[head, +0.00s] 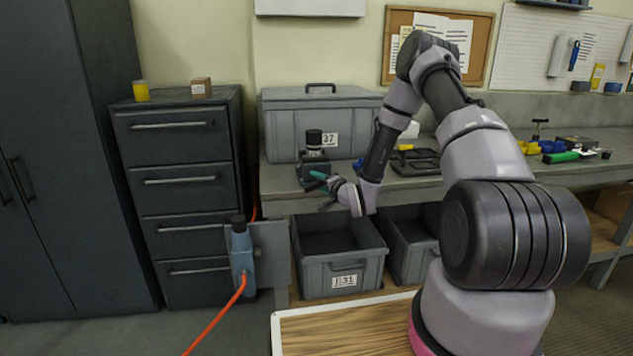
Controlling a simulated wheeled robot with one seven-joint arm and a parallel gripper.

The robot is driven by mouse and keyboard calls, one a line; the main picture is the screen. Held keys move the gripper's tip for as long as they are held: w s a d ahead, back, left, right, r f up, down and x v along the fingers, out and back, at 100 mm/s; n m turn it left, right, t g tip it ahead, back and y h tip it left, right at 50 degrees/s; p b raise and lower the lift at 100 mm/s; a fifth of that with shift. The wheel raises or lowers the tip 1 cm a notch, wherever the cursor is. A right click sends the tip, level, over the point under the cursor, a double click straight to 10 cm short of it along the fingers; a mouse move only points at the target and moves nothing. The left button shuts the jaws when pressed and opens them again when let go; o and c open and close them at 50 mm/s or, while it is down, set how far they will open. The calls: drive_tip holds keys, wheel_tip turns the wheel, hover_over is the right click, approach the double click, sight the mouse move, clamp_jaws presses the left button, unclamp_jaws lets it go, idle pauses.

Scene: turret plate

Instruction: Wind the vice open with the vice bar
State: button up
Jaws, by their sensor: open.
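My gripper (322,193) is open in front of the workbench edge, above a grey bin, with its fingers pointing left. A small teal-handled thing (317,175) shows just above the fingers; I cannot tell whether they touch it. I cannot clearly make out the vice or its bar. A dark block with a black cylinder on top (313,150) stands on the bench just behind the gripper. A blue piece (358,165) shows partly behind my forearm. A dark T-shaped handle (539,126) stands farther right on the bench, too small to identify.
A large grey lidded box (282,120) stands at the bench's back left. Open grey bins (341,282) sit below the bench edge. A blue device (243,262) with an orange hose is at left. Yellow, blue and green tools (562,157) lie on the right bench.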

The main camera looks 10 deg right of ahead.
drive_tip(key=shift+w+a+f, duration=0.1)
drive_tip(key=shift+w+a, duration=0.1)
drive_tip(key=shift+w, duration=0.35)
clamp_jaws()
